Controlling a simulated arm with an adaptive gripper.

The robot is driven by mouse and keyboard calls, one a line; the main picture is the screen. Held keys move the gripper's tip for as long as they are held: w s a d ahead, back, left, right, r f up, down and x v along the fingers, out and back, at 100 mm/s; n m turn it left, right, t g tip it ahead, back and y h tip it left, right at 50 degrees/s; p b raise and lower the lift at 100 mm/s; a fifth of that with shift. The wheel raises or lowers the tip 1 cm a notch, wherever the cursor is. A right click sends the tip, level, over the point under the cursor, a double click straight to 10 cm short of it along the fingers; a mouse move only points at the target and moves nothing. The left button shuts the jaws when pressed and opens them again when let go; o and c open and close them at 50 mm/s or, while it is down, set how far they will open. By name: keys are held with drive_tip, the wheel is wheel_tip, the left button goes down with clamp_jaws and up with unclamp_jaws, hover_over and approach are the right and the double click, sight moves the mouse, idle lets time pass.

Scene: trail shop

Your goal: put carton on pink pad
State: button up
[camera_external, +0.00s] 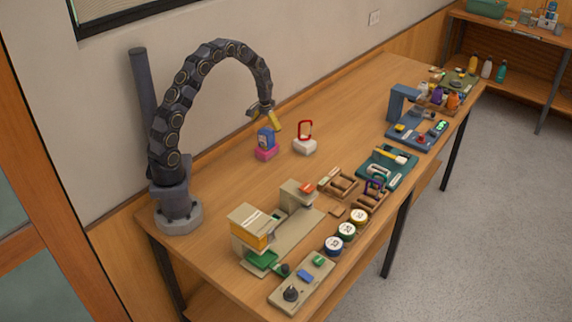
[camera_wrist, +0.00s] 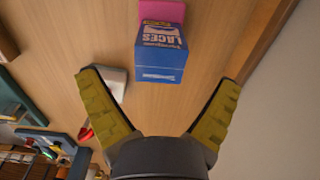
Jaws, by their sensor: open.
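In the wrist view my gripper (camera_wrist: 158,98) is open and empty, and the carton lies ahead of the gap between the fingertips, not between the fingers. The carton hides much of the pad.
Tan machines (camera_external: 250,228), small trays and round tins fill the front edge. A blue device (camera_external: 402,105) stands farther right. The table behind the carton is clear.

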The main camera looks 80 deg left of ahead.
sight(266, 130)
wheel_tip(266, 130, up, 7)
drive_tip(key=shift+w+f, duration=0.1)
drive_tip(key=shift+f, duration=0.1)
drive_tip(key=shift+r, duration=0.1)
drive_tip(key=shift+d+r, duration=0.15)
drive_tip(key=shift+d, duration=0.1)
drive_tip(key=s+d+r+m, duration=0.2)
drive_tip(key=d+r, duration=0.2)
drive_tip(key=d, duration=0.5)
drive_tip(key=s+d+r+m, duration=0.1)
drive_tip(key=d+r+m, duration=0.1)
drive_tip(key=d+r, duration=0.5)
drive_tip(key=s+d+m+g, duration=0.1)
drive_tip(key=s+d+m, duration=0.4)
drive_tip(key=s+d, duration=1.1)
drive_tip(key=shift+s+r+g, duration=0.25)
drive_tip(key=shift+s+g, duration=0.05)
drive_tip(key=shift+s, duration=0.5)
